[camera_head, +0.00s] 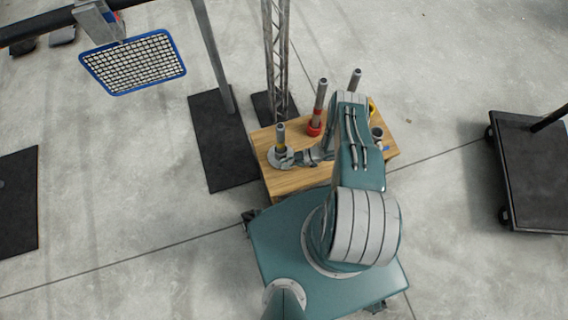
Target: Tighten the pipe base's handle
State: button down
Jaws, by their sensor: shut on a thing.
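Another pipe with a red base (315,128) stands behind my gripper. A further pipe (355,79) rises behind my arm, and a small cylinder (377,134) stands at the right. A post and lattice mast stand behind the table; a black cart (535,165) is far right.

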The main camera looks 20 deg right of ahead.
jog(key=shift+d, duration=0.15)
dwell(0.3)
jog(key=c, duration=0.6)
grip_release()
jog(key=shift+c, duration=0.2)
jog(key=v, duration=1.2)
jog(key=shift+f, duration=0.2)
